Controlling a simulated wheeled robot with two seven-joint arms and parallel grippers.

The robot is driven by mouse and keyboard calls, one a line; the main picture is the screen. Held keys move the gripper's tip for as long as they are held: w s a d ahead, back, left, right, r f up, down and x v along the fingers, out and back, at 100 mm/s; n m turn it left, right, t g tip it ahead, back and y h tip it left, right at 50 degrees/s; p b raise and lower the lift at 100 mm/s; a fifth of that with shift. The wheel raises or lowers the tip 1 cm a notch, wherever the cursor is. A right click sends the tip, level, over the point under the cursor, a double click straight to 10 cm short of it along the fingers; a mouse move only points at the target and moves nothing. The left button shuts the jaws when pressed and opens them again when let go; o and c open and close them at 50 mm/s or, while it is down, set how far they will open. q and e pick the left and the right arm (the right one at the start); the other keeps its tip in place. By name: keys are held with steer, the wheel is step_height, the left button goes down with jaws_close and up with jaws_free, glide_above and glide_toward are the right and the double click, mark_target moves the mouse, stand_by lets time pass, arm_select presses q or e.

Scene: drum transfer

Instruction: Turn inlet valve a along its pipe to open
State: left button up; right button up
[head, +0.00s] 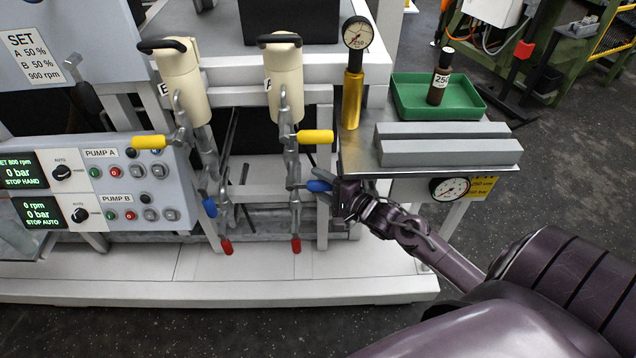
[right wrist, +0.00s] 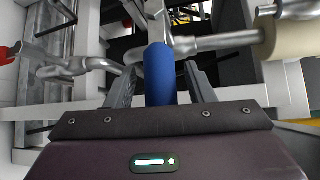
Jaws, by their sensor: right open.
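The blue valve handle (head: 318,186) on the pipe under the pump marked A points sideways to the right, across the upright pipe. No label on it is readable. My right gripper (head: 325,188) comes in from the right at this handle. In the right wrist view the blue handle (right wrist: 159,76) lies between the two fingers of my right gripper (right wrist: 160,85). The fingers are apart, one on each side, with gaps visible beside the handle. My left gripper is not in view.
A yellow handle (head: 315,136) sticks out right above the blue one, and a red handle (head: 296,245) hangs below. The neighbouring B pipe has a blue handle (head: 209,207) tilted downward. A steel table (head: 360,160) edge with grey bars (head: 450,153) is close above my right wrist.

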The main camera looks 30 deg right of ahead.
steer(key=shift+w+a+f, duration=0.1)
steer(key=shift+w+a, duration=0.05)
steer(key=shift+w, duration=0.4)
jaws_close()
